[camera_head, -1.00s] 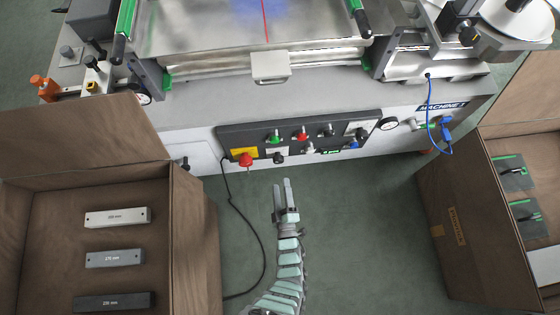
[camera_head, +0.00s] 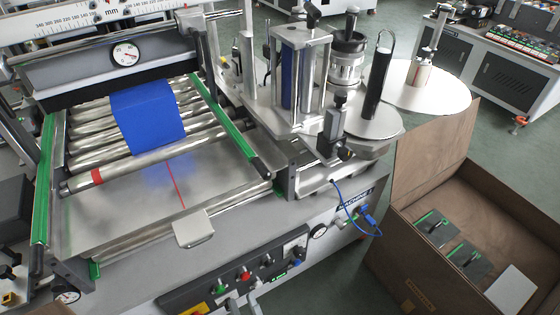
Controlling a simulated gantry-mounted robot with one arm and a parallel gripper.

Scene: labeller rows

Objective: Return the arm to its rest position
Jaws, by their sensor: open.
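Only the tips of my gripper (camera_head: 243,303) show at the bottom edge of the head view. Its two fingers are apart with nothing seen between them. They appear just in front of the lower edge of the machine's control panel (camera_head: 235,275). The rest of my arm is out of view below the frame.
The labelling machine has rollers, a blue sheet (camera_head: 147,117), green side rails (camera_head: 231,128) and a dial gauge (camera_head: 124,53). A cardboard box (camera_head: 408,240) at right holds dark green-edged pieces (camera_head: 437,228) and a light block (camera_head: 511,290). Another machine (camera_head: 505,75) stands behind, across open floor.

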